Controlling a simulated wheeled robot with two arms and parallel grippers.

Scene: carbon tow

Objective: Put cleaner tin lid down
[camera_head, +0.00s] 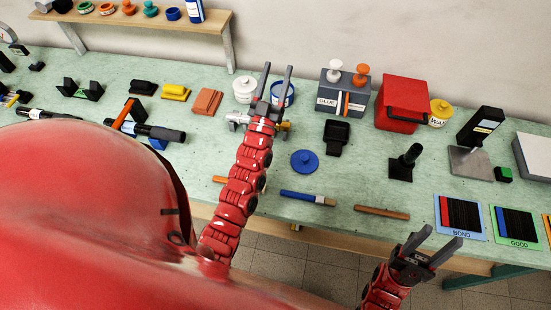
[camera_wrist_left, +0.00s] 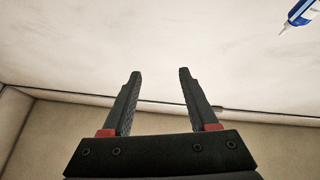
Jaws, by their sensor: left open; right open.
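A round blue lid (camera_head: 304,161) with a knob lies flat on the green bench in the head view. A blue-and-white tin (camera_head: 285,97) stands further back, partly hidden by my left gripper (camera_head: 277,68). That gripper is open and its fingers point up toward the wall, in front of and above the tin. In the left wrist view the open left gripper (camera_wrist_left: 159,73) has nothing between its fingers. My right gripper (camera_head: 444,233) is open and empty in front of the bench's front edge. Labels on the tin cannot be read.
A white lidded tin (camera_head: 244,90) stands left of the blue tin. A grey glue box (camera_head: 343,95) and a red box (camera_head: 402,103) stand to the right. A black holder (camera_head: 336,138) is close beside the lid. A blue-handled brush (camera_head: 307,198) lies in front.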

